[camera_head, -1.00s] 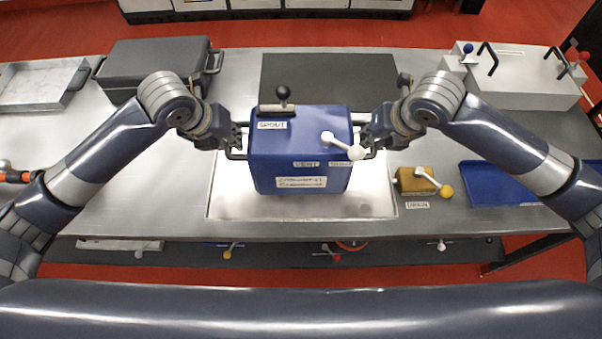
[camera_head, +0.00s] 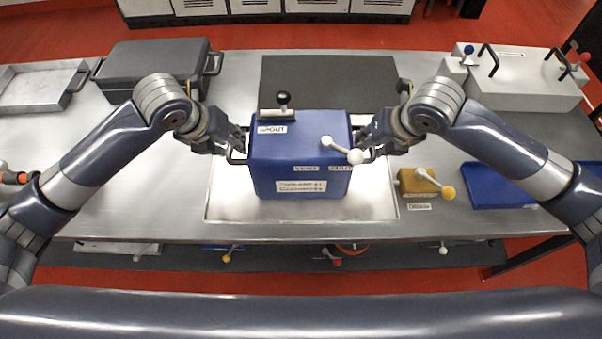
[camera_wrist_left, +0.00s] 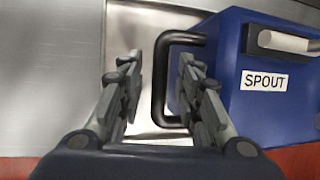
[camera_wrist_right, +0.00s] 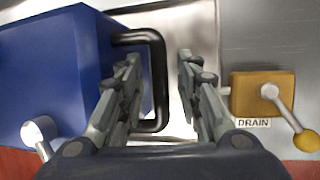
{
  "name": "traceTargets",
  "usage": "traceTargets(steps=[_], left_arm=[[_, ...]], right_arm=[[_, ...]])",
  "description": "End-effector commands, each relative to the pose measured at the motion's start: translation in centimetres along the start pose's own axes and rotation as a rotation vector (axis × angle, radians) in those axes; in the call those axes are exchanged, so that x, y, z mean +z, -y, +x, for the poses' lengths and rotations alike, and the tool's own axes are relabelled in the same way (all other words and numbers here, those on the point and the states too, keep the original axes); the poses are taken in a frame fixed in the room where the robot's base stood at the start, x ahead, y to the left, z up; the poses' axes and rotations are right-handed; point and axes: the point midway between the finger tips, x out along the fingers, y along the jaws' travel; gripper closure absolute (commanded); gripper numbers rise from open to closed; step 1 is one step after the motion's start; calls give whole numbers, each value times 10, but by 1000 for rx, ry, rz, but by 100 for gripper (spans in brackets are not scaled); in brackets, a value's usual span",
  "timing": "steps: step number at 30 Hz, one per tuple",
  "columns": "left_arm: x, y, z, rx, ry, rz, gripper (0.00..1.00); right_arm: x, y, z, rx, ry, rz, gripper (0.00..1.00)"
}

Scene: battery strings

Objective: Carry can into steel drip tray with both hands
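The blue can (camera_head: 300,165) stands upright within the outline of the steel drip tray (camera_head: 225,205), and appears to rest in it. It has a black side handle at each end, a black knob on top and a white lever at its right. My left gripper (camera_head: 238,145) is open, its fingers apart on either side of the left handle (camera_wrist_left: 158,85), not pressed on it. My right gripper (camera_head: 367,145) is likewise open, with the right handle (camera_wrist_right: 161,85) between its spread fingers. The tray floor under the can is hidden.
A yellow drain block (camera_head: 416,182) with a lever sits right of the tray, beside a blue tray (camera_head: 495,188). A dark case (camera_head: 155,65) stands back left, a dark mat (camera_head: 325,78) behind, a pale box (camera_head: 520,80) back right. The worktop left of the tray is clear.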

Motion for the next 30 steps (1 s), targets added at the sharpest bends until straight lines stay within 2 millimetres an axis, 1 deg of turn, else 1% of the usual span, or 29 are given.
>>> traceTargets(steps=[1,9,12,15,20,23,26,30], left_arm=[[1,0,-10,-1,6,3,68],[0,0,-67,1,8,3,68],[0,0,-86,0,7,3,68],[-1,0,-99,0,5,2,68],[-2,0,-110,1,3,1,68],[-2,0,-111,0,2,0,68],[-2,0,-111,0,2,0,68],[-2,0,-111,0,2,0,68]], right_arm=[[0,0,0,0,0,0,68],[0,0,0,0,0,0,68],[0,0,0,0,0,0,68],[0,0,0,0,0,0,68],[0,0,-2,1,1,0,68],[1,0,-11,0,3,0,68],[2,0,-28,1,5,-1,68],[2,0,-59,0,5,-2,68]])
